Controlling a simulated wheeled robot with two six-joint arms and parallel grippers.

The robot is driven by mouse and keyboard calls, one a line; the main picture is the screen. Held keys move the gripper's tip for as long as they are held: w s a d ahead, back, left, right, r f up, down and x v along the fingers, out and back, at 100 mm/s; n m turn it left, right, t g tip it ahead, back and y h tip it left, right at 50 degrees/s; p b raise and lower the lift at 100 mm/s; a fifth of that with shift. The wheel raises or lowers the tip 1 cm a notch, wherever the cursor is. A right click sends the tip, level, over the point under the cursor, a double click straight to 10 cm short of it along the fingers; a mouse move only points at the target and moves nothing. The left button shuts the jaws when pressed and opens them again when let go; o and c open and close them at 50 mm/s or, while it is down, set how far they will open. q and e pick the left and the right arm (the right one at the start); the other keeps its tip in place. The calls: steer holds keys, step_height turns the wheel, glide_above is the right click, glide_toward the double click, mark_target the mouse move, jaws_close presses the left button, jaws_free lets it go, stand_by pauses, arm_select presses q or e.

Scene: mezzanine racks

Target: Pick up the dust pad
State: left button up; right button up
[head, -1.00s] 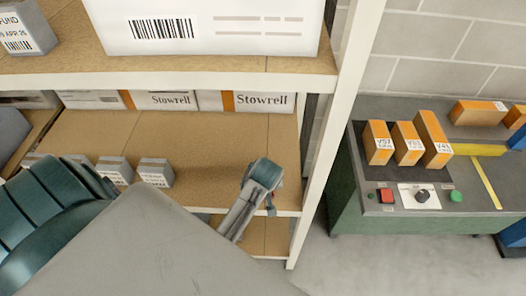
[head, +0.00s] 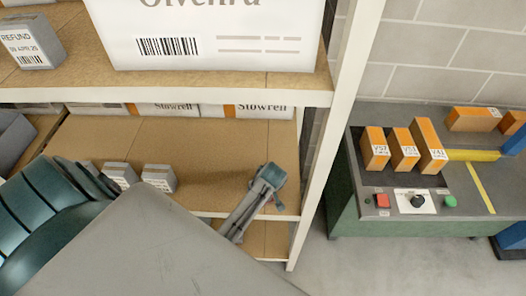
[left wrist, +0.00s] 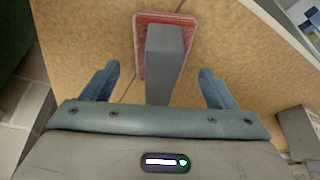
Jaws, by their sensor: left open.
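The dust pad shows in the left wrist view as a red flat base (left wrist: 143,42) with a long grey block-shaped handle (left wrist: 168,50) on top, lying on the brown shelf board. My left gripper (left wrist: 157,72) is open. Its two blue-grey fingers stand apart on either side of the handle's near end, with a gap on both sides. The handle's near end is hidden by the gripper's palm. In the head view my left gripper (head: 276,200) is small, over the right end of the middle shelf. I cannot make out the pad there. My right gripper is not in view.
Two small grey boxes (head: 158,178) stand on the middle shelf (head: 210,150), left of the gripper. Stowrell cartons (head: 262,111) line its back. A white upright (head: 330,130) closes the right side. Beyond it is a green workbench (head: 345,210) with orange boxes (head: 430,146).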

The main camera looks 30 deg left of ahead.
arm_select(q)
steer(key=shift+x, duration=1.1)
steer(key=c, duration=1.2)
steer(key=shift+o, duration=0.2)
steer(key=shift+r, duration=0.1)
steer(key=shift+r, duration=0.5)
step_height(320, 180, up, 8)
steer(key=b, duration=0.2)
steer(key=shift+b, duration=0.3)
steer(key=shift+r, duration=0.5)
